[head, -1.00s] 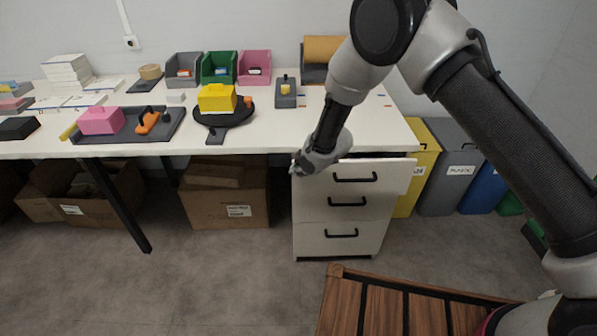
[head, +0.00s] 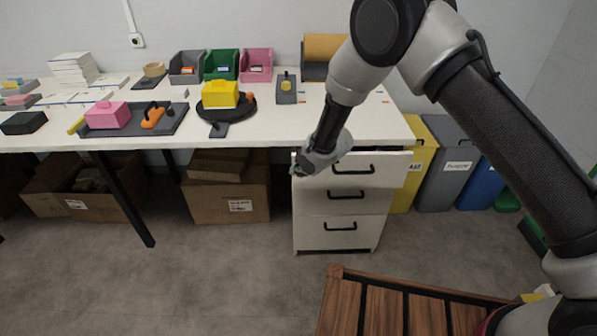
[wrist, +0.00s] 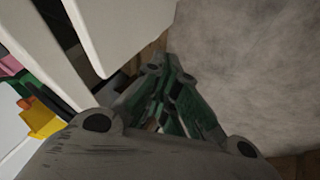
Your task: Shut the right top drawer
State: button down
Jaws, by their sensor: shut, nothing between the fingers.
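The white drawer unit (head: 343,233) stands under the right end of the table. Its top drawer (head: 390,170) has a black handle (head: 353,170) and still sticks out a little past the drawers below, with a narrow dark gap above its front. The two lower drawers look shut. My gripper (head: 302,168) is shut and empty at the left end of the top drawer front; I cannot tell whether it touches. In the wrist view my gripper (wrist: 168,75) is beside a white panel (wrist: 120,30), likely the drawer front.
The white table (head: 300,125) above carries trays, colored bins and a pan with a yellow block (head: 220,94). Cartons (head: 232,195) lie under it. Waste bins (head: 446,170) stand right of the drawers. A wooden slatted piece (head: 385,305) is in front; the floor between is clear.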

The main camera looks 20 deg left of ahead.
jog(key=v, duration=1)
jog(key=s+d+f+n, duration=0.1)
jog(key=d+f, duration=0.3)
jog(key=f, duration=0.3)
jog(key=d+f+y, duration=0.1)
jog(key=d+f, duration=0.3)
jog(key=f, duration=0.4)
jog(key=s+d+f+n, duration=0.1)
jog(key=d+f, duration=0.4)
jog(key=f, duration=0.2)
jog(key=a+r+n+t+y, duration=0.2)
jog(key=r+n+y, duration=0.2)
jog(key=r, duration=0.2)
jog(key=a+r+n+t+y, duration=0.2)
jog(key=r+n+t+y, duration=0.15)
jog(key=r+y, duration=0.2)
jog(key=w+a, duration=0.9)
jog(key=shift+a+r+n+g+h, duration=0.25)
jog(key=shift+a+n+g+h, duration=0.1)
jog(key=shift+n+g, duration=0.1)
jog(key=shift+w, duration=0.15)
